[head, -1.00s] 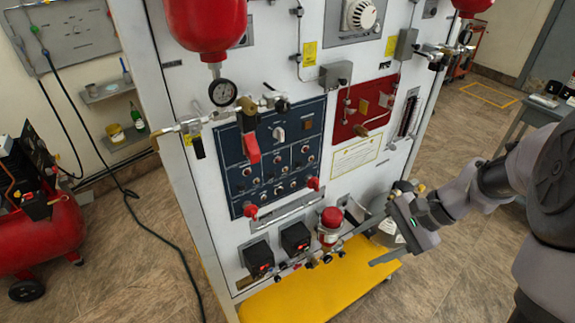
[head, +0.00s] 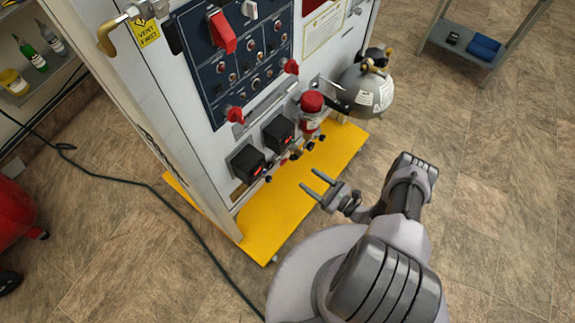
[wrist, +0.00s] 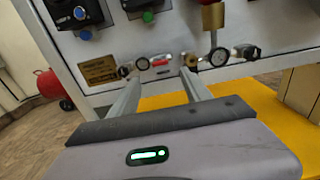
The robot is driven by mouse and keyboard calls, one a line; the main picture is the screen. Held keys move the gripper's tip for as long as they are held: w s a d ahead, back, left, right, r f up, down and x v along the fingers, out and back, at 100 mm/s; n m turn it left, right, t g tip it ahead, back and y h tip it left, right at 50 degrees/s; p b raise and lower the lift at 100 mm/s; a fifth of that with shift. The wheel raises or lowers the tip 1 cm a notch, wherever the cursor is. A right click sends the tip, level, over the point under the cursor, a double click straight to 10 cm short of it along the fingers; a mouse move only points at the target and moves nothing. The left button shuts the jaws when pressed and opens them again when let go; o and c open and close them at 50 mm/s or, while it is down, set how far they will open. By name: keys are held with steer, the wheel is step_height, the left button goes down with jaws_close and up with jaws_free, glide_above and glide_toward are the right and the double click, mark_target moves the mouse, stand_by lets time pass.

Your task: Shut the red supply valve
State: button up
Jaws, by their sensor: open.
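My gripper (head: 309,179) is open and empty, with its two fingers apart above the yellow base and pointing at the panel's lower edge. In the wrist view the fingers (wrist: 161,78) point at a row of small fittings. I cannot tell which red part is the supply valve.
Two black boxes (head: 247,163) and a red-topped cylinder (head: 312,103) stick out from the lower panel. A grey sphere (head: 366,90) hangs at its right. The yellow base (head: 262,222) juts out below. A dark hose (head: 150,192) lies on the floor at left.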

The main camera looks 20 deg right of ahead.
mark_target(285, 162)
steer(key=b+x, duration=0.2)
steer(key=x, duration=0.8)
steer(key=shift+w+a, duration=0.15)
steer(key=shift+w, duration=0.05)
jaws_close()
